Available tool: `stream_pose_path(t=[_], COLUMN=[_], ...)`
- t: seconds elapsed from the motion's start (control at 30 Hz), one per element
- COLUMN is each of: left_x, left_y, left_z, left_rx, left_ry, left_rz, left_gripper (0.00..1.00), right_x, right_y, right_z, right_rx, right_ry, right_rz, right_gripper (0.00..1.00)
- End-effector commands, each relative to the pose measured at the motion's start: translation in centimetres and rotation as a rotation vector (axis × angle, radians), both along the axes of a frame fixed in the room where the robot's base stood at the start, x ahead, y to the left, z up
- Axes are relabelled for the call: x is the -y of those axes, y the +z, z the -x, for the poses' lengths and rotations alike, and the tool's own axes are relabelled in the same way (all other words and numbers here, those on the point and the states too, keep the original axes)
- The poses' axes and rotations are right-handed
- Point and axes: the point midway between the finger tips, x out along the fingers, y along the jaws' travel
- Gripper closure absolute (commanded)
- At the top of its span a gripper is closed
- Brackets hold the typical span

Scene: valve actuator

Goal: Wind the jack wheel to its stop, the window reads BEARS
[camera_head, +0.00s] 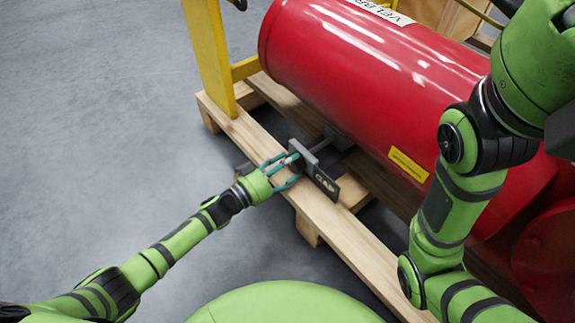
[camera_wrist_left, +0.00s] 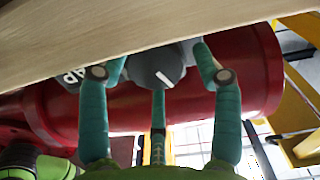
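The jack wheel (camera_wrist_left: 150,66) is a small grey round part with a white mark on its face, low at the side of a red cylinder. Beside it a dark plate (camera_head: 326,184) reads GAP in the head view; part of that word shows in the left wrist view. My left gripper (camera_head: 283,170) has its teal fingers around the wheel. In the left wrist view the fingertips (camera_wrist_left: 160,62) bend inward at the wheel's edge, apparently touching it. My right arm (camera_head: 450,210) shows at the right, but its gripper is out of view.
The red cylinder (camera_head: 370,75) lies over a wooden pallet (camera_head: 340,235), whose front board runs just beneath my left gripper. A yellow frame (camera_head: 212,55) stands at the back left. The grey floor (camera_head: 90,110) at left is clear.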

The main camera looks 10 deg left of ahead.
Motion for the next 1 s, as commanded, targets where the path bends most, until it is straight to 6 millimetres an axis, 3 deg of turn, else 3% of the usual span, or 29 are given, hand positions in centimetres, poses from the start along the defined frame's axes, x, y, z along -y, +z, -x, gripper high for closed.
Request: stream_pose_path(t=[0.37,0.8,1.0], left_x=[-0.5,-6.5,-8.2], left_y=[-0.3,-0.3,-0.2], left_z=[0.6,6.7,8.3], left_rx=[-0.003,-0.005,-0.002], left_ry=[-0.001,-0.001,-0.001], left_rz=[-0.002,-0.003,-0.002], left_gripper=[0.37,0.37,0.37], right_x=[0.1,0.0,0.0], right_y=[0.0,0.0,0.0], right_z=[0.0,-0.1,-0.1], right_rx=[-0.002,-0.002,-0.002], right_ry=[0.004,0.003,0.003], right_rz=[-0.007,-0.003,-0.003], right_gripper=[0.6,0.6,0.6])
